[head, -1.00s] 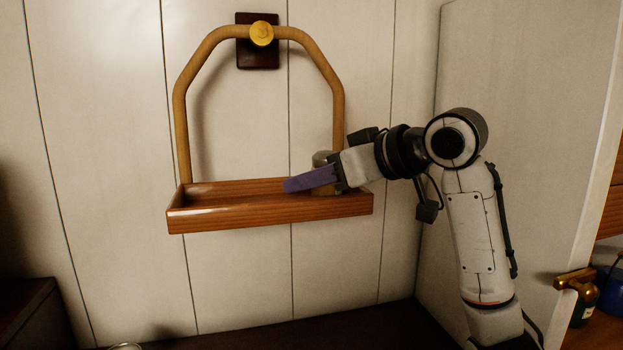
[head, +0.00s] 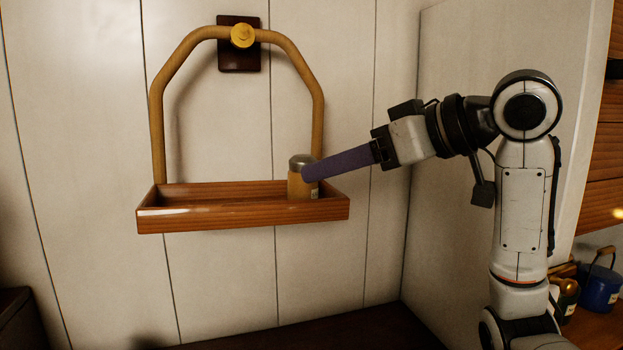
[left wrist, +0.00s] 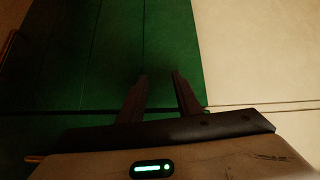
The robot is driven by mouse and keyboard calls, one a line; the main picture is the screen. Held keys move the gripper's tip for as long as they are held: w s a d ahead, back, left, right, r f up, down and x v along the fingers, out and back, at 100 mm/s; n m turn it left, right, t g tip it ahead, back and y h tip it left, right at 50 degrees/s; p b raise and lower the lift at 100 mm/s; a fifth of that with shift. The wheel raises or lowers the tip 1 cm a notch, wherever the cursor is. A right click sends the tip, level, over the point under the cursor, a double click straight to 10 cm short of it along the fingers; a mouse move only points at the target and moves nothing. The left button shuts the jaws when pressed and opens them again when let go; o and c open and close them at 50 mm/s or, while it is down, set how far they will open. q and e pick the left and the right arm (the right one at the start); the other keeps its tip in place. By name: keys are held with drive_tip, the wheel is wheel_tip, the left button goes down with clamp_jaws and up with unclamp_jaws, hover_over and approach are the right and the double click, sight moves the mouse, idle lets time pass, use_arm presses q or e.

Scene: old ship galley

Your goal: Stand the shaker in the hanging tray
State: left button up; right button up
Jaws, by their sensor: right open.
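The shaker (head: 298,187), a tan cylinder with a grey metal top, stands upright in the right end of the hanging tray (head: 215,218). The tray's front wall hides its base. The tray is a long reddish-brown wooden box under a wooden hoop handle (head: 319,115). My right gripper (head: 308,174) reaches in from the right. Its purple finger tip overlaps the shaker's right edge in the head view; I cannot tell whether it touches. The jaws are open. My left gripper (left wrist: 160,74) shows only in the left wrist view, with fingers apart and nothing between them.
The hoop hangs at a round yellow knob (head: 242,36) on a dark wall plate. A pale panel (head: 470,100) stands behind my right arm. A blue pail (head: 600,288) is at the lower right. The tray's left and middle look empty.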

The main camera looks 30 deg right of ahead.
drive_tip(key=v, duration=0.2)
drive_tip(key=shift+s+d+r, duration=0.1)
drive_tip(key=shift+s+r, duration=0.05)
drive_tip(key=shift+s, duration=0.2)
